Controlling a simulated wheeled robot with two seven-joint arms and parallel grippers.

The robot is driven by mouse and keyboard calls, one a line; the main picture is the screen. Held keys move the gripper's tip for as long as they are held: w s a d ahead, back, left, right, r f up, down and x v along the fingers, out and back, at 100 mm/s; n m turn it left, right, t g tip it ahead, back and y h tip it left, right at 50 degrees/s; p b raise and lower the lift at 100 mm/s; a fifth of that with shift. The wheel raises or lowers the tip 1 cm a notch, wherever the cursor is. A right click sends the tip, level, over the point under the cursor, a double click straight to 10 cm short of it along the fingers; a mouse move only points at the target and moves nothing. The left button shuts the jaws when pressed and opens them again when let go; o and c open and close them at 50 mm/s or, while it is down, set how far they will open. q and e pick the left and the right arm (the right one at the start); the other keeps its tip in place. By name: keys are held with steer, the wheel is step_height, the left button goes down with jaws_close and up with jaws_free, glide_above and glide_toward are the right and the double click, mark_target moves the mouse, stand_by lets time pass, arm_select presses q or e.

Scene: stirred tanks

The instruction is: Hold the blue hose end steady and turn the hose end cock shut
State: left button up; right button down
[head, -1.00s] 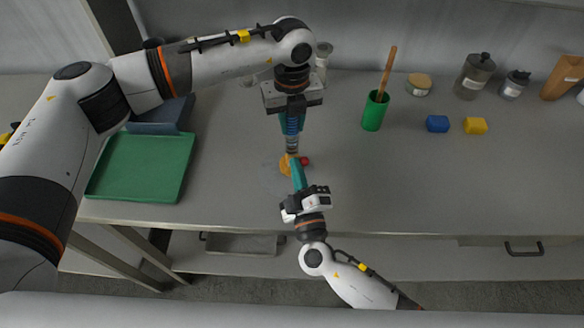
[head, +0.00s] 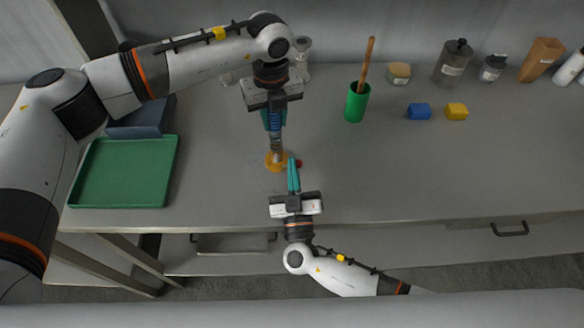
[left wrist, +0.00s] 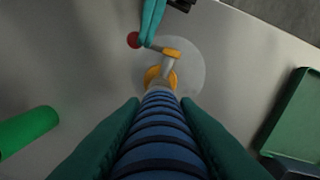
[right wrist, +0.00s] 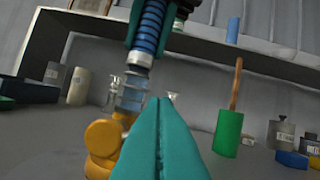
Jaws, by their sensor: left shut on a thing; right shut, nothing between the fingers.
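The blue ribbed hose end (head: 274,122) points down, with my left gripper (left wrist: 160,110) shut around it. It also shows in the right wrist view (right wrist: 150,28), above a clear section. The cock, orange and grey (head: 276,162), is at its lower end, just above the table. In the left wrist view an orange-tipped arm (left wrist: 172,53) sticks out from it. A red round part (left wrist: 133,40) is beside it, partly behind my right fingers. My right gripper (head: 292,161) is shut and empty, its teal tips right beside the cock; I cannot tell whether they touch.
A green tray (head: 122,172) lies at the left. A green cup (head: 356,103) with a brown stick stands right of the hose. Blue (head: 419,111) and yellow (head: 456,111) blocks and several jars are further right. The table's front edge runs under my right arm.

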steer(key=s, duration=0.9)
steer(key=shift+s+a+r, duration=0.1)
steer(key=shift+s+r, duration=0.15)
steer(key=shift+r, duration=0.05)
